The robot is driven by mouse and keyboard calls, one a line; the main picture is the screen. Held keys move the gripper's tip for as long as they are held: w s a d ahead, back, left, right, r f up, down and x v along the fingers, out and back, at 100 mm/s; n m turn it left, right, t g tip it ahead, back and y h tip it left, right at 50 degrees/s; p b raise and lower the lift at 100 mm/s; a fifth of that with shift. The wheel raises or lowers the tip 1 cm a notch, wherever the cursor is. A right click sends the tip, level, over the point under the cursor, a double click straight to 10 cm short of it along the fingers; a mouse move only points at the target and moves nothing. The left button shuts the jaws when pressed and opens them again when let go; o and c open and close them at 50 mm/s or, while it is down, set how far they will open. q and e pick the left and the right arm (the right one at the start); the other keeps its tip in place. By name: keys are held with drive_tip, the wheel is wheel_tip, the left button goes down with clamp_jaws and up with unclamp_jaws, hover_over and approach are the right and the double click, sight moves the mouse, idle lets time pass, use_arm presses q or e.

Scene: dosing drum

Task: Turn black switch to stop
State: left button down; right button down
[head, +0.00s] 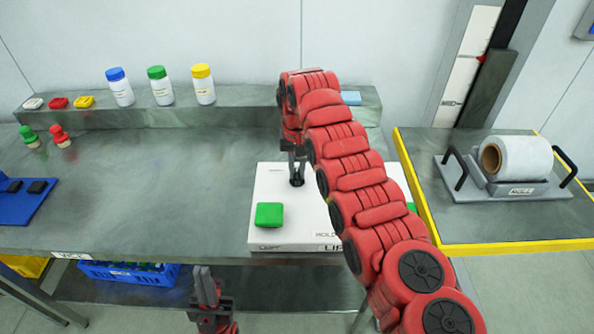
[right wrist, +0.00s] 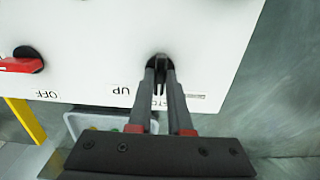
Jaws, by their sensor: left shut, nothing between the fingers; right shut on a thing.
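The black switch (head: 297,181) is on the white control box (head: 318,240), which stands on the bench. In the right wrist view the black switch (right wrist: 157,61) is a round dark knob, with "UP" printed to its lower left and a label partly hidden behind my fingers. My right gripper (head: 294,158) reaches down to the box, and in the wrist view its fingers (right wrist: 160,78) are shut on the switch. They cover much of it, so its exact pointing direction is unclear. My left gripper (head: 204,272) is shut and empty, low in front of the bench.
A green button (head: 269,215) is at the box's front left. A red switch (right wrist: 22,65) near "OFF" shows in the wrist view. Several jars (head: 120,87) stand on the back ledge. A yellow-edged table (head: 480,228) with a roll (head: 524,157) is right. My right arm hides part of the box.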

sight(296, 173)
drive_tip(key=c, duration=0.8)
unclamp_jaws()
drive_tip(key=shift+c, duration=0.2)
drive_tip(key=shift+r, duration=0.3)
wheel_tip(296, 173, up, 2)
drive_tip(key=shift+b, duration=0.3)
wheel_tip(296, 173, up, 3)
drive_tip(key=shift+a+r+p, duration=0.1)
drive_tip(key=shift+a+p, duration=0.05)
drive_tip(key=shift+p, duration=0.95)
wheel_tip(296, 173, up, 12)
drive_tip(key=p, duration=1.1)
drive_tip(key=shift+f+p, duration=0.25)
drive_tip(key=shift+p, duration=0.1)
